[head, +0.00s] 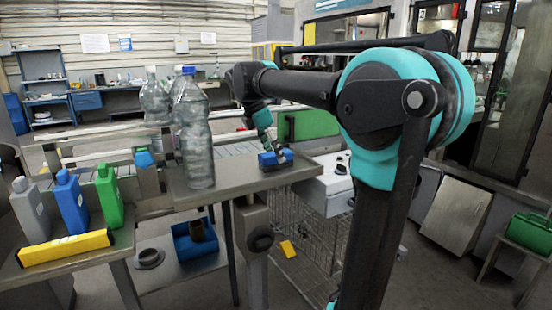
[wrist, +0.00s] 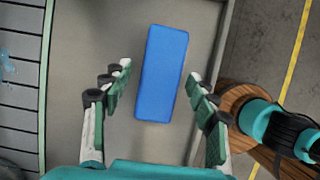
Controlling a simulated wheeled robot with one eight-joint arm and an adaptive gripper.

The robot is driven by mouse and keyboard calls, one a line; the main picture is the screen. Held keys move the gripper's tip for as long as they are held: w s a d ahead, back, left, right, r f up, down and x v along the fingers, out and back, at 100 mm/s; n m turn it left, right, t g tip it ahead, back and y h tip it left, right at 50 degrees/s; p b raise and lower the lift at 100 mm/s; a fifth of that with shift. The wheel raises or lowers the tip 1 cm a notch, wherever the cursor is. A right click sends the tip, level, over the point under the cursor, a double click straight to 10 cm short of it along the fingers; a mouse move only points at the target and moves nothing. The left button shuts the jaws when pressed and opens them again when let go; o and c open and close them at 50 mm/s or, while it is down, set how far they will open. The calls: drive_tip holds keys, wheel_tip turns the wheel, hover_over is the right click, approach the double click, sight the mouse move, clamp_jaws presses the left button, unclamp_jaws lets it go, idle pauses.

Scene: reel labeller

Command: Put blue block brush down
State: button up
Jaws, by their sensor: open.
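The blue block brush (head: 267,160) lies on the grey table (head: 235,178) near its right end. In the wrist view the blue block (wrist: 163,73) shows as a plain long blue shape, slightly tilted, on the grey surface. My gripper (head: 272,148) is right over it in the head view and partly covers it. In the wrist view my gripper (wrist: 160,76) is open, with one finger on each side of the block's lower half. A gap shows between each finger and the block. Bristles are not visible.
Tall clear bottles (head: 196,140) stand on the table to the left of my gripper. Grey, blue and green bottles (head: 109,195) and a yellow bar (head: 65,247) are on the left bench. A wire cart (head: 310,240) stands below. The table's edge (wrist: 222,50) runs right of the block.

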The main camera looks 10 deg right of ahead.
drive_tip(key=v, duration=0.9)
drive_tip(key=shift+r, duration=0.25)
